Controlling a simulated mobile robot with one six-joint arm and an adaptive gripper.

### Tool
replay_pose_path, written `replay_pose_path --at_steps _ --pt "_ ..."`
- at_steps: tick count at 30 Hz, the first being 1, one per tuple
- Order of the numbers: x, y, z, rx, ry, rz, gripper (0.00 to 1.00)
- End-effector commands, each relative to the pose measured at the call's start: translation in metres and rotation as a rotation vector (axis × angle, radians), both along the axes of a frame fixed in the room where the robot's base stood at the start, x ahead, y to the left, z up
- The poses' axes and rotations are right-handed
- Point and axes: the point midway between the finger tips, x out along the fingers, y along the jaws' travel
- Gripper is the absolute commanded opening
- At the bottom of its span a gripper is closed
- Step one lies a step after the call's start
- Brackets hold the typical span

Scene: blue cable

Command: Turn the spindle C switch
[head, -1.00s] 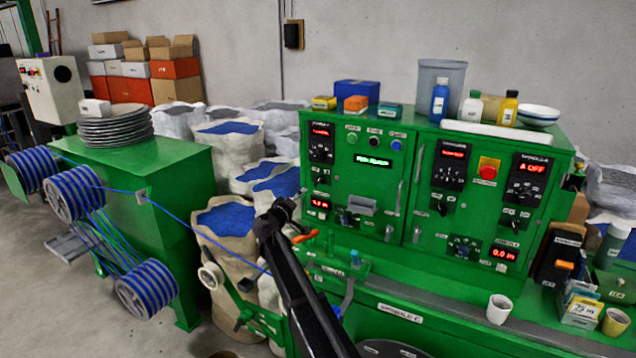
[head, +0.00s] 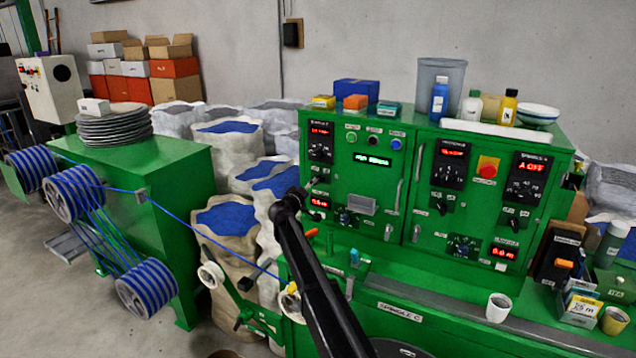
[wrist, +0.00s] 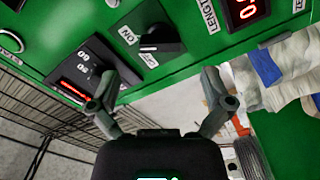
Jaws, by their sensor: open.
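The switch is a black rotary knob (wrist: 160,42) with ON and OFF labels, on the green panel in the upper middle of the wrist view, which is rotated. It sits between a red-lit controller (wrist: 80,85) and a LENGTH display (wrist: 245,10). In the head view the same spot is at the cabinet's left edge, under the left controller (head: 320,142), whose name plate is too small to read. My gripper (wrist: 162,76) is open and empty, its fingers spread to either side below the knob and apart from it. In the head view my arm largely hides the gripper.
The green cabinet (head: 388,262) carries more knobs, handles and a red button (head: 488,166) to the right. Bottles and bowls stand on top. A white cup (head: 498,308) stands on the front ledge. Blue cable (head: 175,215) runs from spools at left, passing near my arm.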

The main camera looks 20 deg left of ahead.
Motion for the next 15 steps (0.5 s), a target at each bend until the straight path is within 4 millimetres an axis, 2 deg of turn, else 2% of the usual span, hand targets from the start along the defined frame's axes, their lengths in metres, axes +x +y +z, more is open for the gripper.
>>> replay_pose_path --at_steps 1,6,15 --pt "0.01 0.001 0.0 0.0 0.0 0.0 1.0" --pt "0.035 -0.002 0.0 0.0 0.0 -0.001 1.0" --pt "0.059 -0.004 0.0 0.0 0.0 0.001 1.0"
